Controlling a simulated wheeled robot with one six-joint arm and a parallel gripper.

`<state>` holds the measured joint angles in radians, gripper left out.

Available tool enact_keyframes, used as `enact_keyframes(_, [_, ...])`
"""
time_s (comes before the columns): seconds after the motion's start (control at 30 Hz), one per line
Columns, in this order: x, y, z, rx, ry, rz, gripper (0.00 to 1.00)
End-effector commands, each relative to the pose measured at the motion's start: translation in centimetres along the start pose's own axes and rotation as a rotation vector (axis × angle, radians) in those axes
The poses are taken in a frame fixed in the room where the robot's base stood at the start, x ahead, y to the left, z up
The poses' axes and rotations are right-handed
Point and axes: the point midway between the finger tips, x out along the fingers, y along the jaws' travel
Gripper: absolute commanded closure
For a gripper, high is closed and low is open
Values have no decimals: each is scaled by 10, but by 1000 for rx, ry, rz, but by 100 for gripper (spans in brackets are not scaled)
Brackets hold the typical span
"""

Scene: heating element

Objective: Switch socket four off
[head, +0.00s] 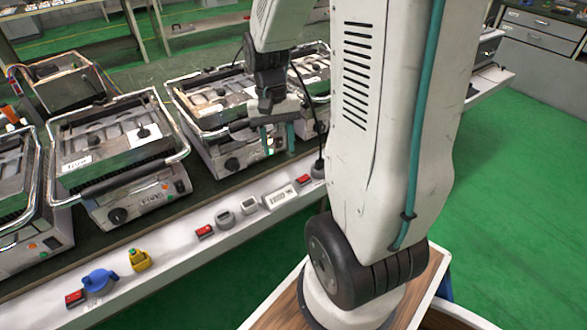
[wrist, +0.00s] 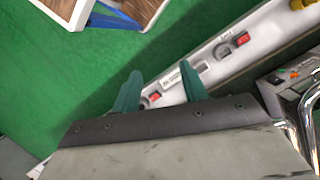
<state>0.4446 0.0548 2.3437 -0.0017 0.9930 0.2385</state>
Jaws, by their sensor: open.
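A white rail along the bench front (head: 160,248) carries the sockets and red switches. Red switches show at the left (head: 75,297), in the middle (head: 205,231) and at the right (head: 303,179). No socket number is readable, so I cannot tell which is four. My gripper (head: 278,140) is open and empty, above the bench near the right red switch. In the wrist view, that red switch (wrist: 154,97) shows between the two teal fingers (wrist: 161,72), beside a white labelled box (wrist: 172,82). The middle red switch (wrist: 242,39) is farther right. Switch positions are too small to read.
A blue plug (head: 98,280) and a yellow plug (head: 138,260) sit on the rail's left part. A black plug (head: 318,170) with a cable stands beside the right switch. Contact grills (head: 120,150) line the bench behind.

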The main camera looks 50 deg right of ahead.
Motion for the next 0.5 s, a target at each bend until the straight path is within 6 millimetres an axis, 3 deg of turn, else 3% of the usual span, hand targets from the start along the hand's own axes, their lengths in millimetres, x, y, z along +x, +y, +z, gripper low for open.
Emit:
enact_keyframes(0.1, [42,19,-49,181,-33,-13,56])
enact_keyframes(0.4, [158,72,-164,697,8,-70,56])
enact_keyframes(0.5, [187,85,-201,886,73,-109,56])
